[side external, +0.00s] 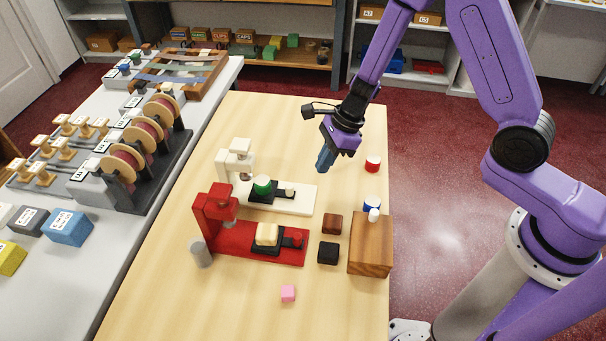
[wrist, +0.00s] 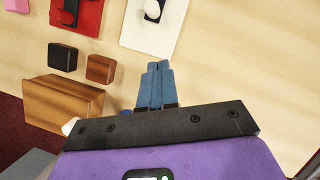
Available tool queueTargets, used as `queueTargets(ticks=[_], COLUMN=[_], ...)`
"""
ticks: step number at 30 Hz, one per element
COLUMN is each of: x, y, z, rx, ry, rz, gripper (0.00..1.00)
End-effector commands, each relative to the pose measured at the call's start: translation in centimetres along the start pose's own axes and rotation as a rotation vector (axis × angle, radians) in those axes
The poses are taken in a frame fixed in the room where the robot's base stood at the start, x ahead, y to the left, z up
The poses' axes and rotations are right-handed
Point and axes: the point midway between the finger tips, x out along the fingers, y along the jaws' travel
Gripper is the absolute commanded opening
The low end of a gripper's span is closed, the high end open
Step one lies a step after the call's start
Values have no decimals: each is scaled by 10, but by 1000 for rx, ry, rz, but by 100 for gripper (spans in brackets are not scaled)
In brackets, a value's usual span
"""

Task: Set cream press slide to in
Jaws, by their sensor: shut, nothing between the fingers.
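The cream press (side external: 302,200) stands on the wooden table, with its head at the left and its base running right. Its black slide (side external: 256,197) carries a round green piece (side external: 263,186), which sits to the right of the head. A pale knob (side external: 290,189) is at the slide's right end; it also shows at the top of the wrist view (wrist: 152,10). My gripper (side external: 324,161) is shut and empty, pointing down above the table, right of and beyond the press. In the wrist view its blue fingertips (wrist: 158,66) are together, apart from the cream base (wrist: 150,38).
A red press (side external: 275,255) with a cream block on its slide stands nearer the camera. A brown block (side external: 332,223), a black block (side external: 328,253) and a wooden box (side external: 371,258) lie to the right. A red-and-white cylinder (side external: 373,164) stands right of my gripper. A pink cube (side external: 288,293) lies in front.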

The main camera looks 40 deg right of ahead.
Motion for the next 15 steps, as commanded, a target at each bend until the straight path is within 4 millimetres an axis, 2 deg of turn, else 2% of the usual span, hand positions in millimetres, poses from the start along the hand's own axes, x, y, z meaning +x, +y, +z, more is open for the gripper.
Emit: queueTargets(ticks=[9, 15], x=[34, 43], y=[0, 0], z=[-1, 26], rx=[-1, -7], ry=[3, 0], rz=[1, -1], gripper=[0, 0])
